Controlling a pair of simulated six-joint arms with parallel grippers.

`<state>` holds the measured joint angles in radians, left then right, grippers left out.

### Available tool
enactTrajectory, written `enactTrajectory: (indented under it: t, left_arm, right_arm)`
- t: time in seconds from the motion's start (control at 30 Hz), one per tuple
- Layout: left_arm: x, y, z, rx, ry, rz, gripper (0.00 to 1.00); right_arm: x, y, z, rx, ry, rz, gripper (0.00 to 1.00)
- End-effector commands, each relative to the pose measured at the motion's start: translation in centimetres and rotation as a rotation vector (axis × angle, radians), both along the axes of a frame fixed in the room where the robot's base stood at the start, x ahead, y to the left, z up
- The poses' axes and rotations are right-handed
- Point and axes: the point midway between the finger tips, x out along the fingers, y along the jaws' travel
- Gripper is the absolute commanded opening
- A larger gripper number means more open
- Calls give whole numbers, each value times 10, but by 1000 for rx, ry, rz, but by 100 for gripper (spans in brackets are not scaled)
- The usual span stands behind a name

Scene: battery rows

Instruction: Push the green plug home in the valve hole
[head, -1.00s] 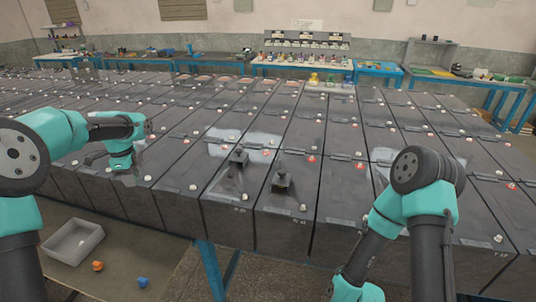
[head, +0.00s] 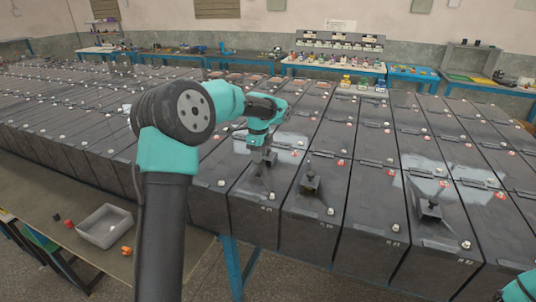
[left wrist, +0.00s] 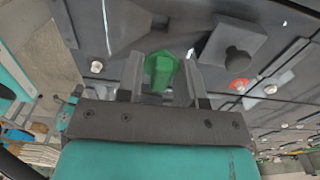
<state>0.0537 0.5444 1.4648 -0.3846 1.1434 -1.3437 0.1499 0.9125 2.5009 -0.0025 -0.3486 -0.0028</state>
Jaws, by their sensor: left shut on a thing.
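The green plug (left wrist: 160,68) shows in the left wrist view between the fingertips of my left gripper (left wrist: 163,80), which is shut on it. In the head view my left gripper (head: 264,157) points down over the front part of a dark battery, and the plug cannot be made out there. The valve hole is hidden behind the gripper and plug, so I cannot tell how deep the plug sits. My right gripper is out of view; only a teal piece of my right arm shows at the lower right corner.
Dark blocks stand on neighbouring batteries, one (head: 311,183) just right of my left gripper and another (head: 430,208) farther right. White and red terminal caps dot the battery tops. A grey bin (head: 104,226) and an orange piece (head: 126,250) lie at lower left.

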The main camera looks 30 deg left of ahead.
Motion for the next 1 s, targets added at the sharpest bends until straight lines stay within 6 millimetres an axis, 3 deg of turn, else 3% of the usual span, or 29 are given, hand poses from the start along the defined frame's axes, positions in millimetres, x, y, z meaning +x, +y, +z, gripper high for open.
enactTrajectory:
  t: [0.53,1.0]
  left_arm:
    - [0,0,-4,0,0,0,12]
    - [0,0,-36,1,1,-1,12]
  right_arm:
    - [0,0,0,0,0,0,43]
    - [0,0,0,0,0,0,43]
